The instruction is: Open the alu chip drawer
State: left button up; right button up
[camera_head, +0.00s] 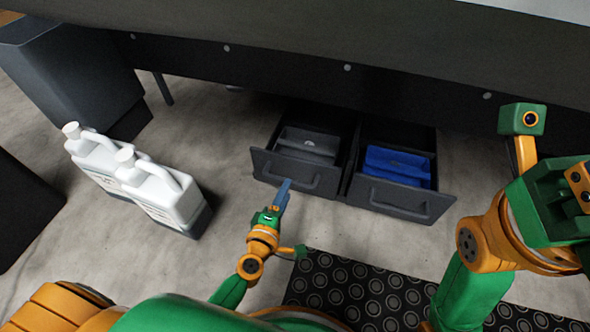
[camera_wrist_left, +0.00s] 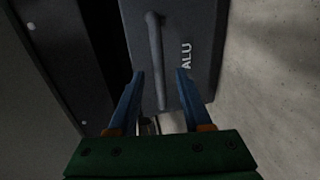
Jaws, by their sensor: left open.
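The alu chip drawer (camera_head: 268,172) is the left of two dark drawers under the bench, standing pulled out with grey contents inside. Its front (camera_wrist_left: 194,30) carries the letters ALU in the left wrist view. Its bar handle (camera_wrist_left: 157,62) runs upright in that view, in the gap between the fingers of my left gripper (camera_wrist_left: 157,92). In the head view my left gripper (camera_head: 283,195) is just in front of this drawer's front. It is open; I cannot tell if a finger touches the handle. My right arm is at the right edge; its fingertips cannot be made out.
The right drawer (camera_head: 405,200) also stands pulled out, with blue contents. Two white jugs (camera_head: 160,190) stand on the floor at left. A dark bin (camera_head: 75,85) is at upper left. A black patterned mat (camera_head: 350,290) lies in front; bare floor is between.

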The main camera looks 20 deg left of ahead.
pick_arm(q)
jog(key=b+x, duration=0.1)
jog(key=x, duration=0.4)
jog(key=shift+s, duration=0.1)
grip_shut()
dwell(1.2)
